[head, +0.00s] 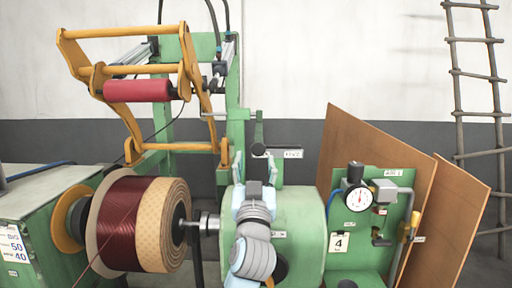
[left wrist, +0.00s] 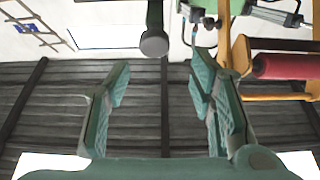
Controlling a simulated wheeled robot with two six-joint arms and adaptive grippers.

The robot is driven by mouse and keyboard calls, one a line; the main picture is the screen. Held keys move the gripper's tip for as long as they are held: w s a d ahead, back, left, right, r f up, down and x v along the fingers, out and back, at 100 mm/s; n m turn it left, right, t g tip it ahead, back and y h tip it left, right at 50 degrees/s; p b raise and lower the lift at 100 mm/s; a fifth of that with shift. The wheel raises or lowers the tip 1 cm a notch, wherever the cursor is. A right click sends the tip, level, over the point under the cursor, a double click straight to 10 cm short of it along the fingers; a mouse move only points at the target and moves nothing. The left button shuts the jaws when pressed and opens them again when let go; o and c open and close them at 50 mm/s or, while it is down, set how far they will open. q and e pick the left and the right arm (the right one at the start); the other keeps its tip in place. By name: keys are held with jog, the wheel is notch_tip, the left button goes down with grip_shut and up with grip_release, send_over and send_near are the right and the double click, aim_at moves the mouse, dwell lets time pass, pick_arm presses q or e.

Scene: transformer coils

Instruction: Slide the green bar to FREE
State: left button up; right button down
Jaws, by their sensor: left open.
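The green bar (head: 259,129) is a short, dark green upright handle on top of the green machine housing, left of a small white label (head: 287,154) too small to read surely. In the left wrist view the green bar (left wrist: 154,32) comes down from the top edge and shows a round grey-green end. My left gripper (head: 261,163) is just below the bar in the head view, its fingers partly hidden by my wrist. In the left wrist view the left gripper (left wrist: 162,80) is open, its green fingers wide apart with nothing between them. My right gripper is not in view.
A spool with dark red wire (head: 120,222) is left of my arm. An orange frame with a red roller (head: 137,90) stands above it. A green panel with a gauge (head: 356,200) and brown boards (head: 352,140) are at the right. A ladder (head: 478,95) leans on the wall.

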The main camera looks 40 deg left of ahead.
aim_at(259, 150)
pick_arm(q)
jog(key=x, duration=0.4)
jog(key=w+f+x, duration=0.1)
jog(key=x, duration=0.2)
jog(key=shift+d+p, duration=0.25)
jog(key=shift+p, duration=0.15)
jog(key=shift+w+a+r, duration=0.1)
jog(key=shift+w, duration=0.05)
jog(key=shift+s+r, duration=0.2)
jog(key=shift+s, duration=0.1)
jog(key=shift+w+a+f, duration=0.1)
jog(key=shift+w, duration=0.1)
grip_shut()
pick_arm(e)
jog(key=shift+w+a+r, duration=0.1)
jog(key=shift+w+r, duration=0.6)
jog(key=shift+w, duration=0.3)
